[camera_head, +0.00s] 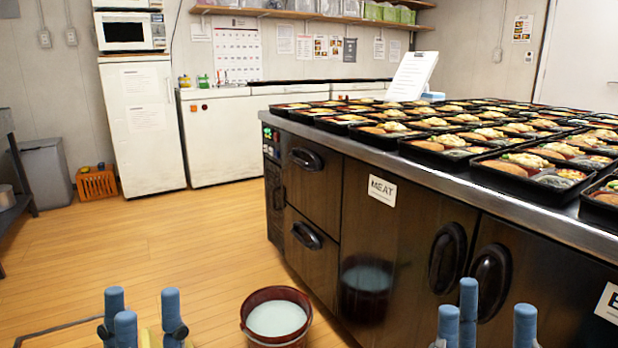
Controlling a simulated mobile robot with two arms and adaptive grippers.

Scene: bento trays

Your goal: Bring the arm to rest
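Only the fingers show; the rest of both arms is below the picture edge.
A steel-topped counter (330,143) with dark doors fills the right, bearing many bento trays (505,183). A dark red bucket (246,309) of pale liquid stands on the floor between my grippers. Free wooden floor (150,240) lies to the left, before a white fridge (143,125).

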